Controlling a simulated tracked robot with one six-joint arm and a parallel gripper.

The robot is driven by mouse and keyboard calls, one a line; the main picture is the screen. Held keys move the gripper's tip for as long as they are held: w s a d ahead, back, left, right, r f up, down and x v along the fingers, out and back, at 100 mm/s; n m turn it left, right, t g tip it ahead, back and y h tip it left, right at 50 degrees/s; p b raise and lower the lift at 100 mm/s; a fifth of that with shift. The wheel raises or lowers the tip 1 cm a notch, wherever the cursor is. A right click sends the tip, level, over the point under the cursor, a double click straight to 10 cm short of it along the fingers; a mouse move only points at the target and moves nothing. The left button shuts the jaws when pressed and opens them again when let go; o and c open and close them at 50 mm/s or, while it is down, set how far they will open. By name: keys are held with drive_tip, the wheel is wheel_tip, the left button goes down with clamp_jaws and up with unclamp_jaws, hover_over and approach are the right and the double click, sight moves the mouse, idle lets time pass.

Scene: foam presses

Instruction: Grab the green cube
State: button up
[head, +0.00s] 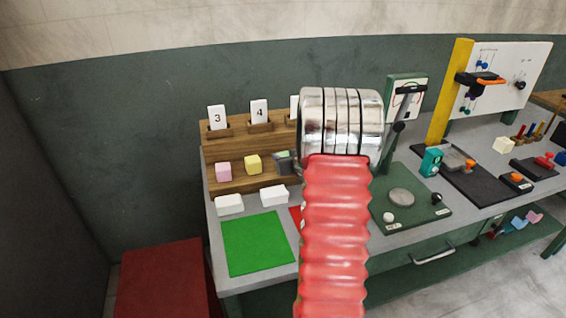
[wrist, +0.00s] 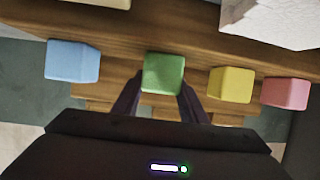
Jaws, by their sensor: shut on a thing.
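The green cube (wrist: 163,73) sits between the two dark fingers of my gripper (wrist: 161,92) in the wrist view. The fingers are shut on its sides. The cube is at the wooden shelf, in line with the other cubes; I cannot tell whether it still touches the wood. In the head view only a small part of the green cube (head: 282,154) shows beside a dark piece of my gripper, right of the yellow cube. My arm hides the rest there.
A yellow cube (wrist: 231,85) and a pink cube (wrist: 286,94) stand to the right in the wrist view, a blue cube (wrist: 72,61) to the left. White blocks (head: 229,204) lie in front of the wooden rack (head: 237,146). A green mat (head: 257,244) is bare.

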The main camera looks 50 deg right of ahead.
sight(284, 155)
wheel_tip(284, 155, up, 10)
idle(0.8)
idle(0.4)
